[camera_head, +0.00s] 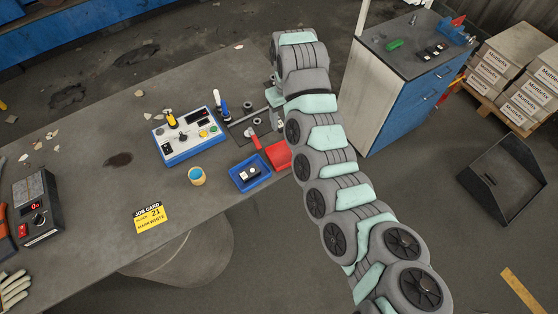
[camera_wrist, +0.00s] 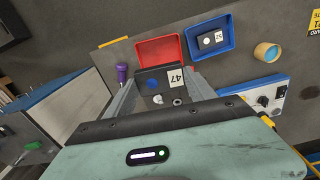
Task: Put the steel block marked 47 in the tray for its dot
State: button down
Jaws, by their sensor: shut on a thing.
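The dark steel block (camera_wrist: 164,76) has a white label reading 47 and a blue dot on its face. My gripper (camera_wrist: 163,92) is shut on it, with a finger on either side in the wrist view. The red tray (camera_wrist: 160,43) lies just beyond the block, which hides its near part; what shows of it looks empty. The blue tray (camera_wrist: 225,24) is beside it and holds another dark block (camera_wrist: 211,40) with a white label. In the head view, the blue tray (camera_head: 239,181) and red tray (camera_head: 279,155) sit at the bench edge; my arm hides the gripper tips.
A blue-and-white control panel (camera_head: 188,136), an orange cup with blue inside (camera_head: 197,176) and a yellow job card (camera_head: 150,218) lie on the bench (camera_head: 95,165). A red-handled tool (camera_head: 256,142) lies near the trays. A cabinet (camera_head: 390,95) stands at right.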

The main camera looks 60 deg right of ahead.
aim_at(285, 155)
jog(key=f, duration=1.8)
jog(key=shift+d+f+b, duration=0.2)
jog(key=shift+f+b, duration=0.15)
jog(key=shift+f, duration=0.1)
jog(key=c, duration=0.6)
grip_release()
notch_tip(285, 155, up, 12)
jog(key=shift+r, duration=0.1)
jog(key=shift+w, duration=0.1)
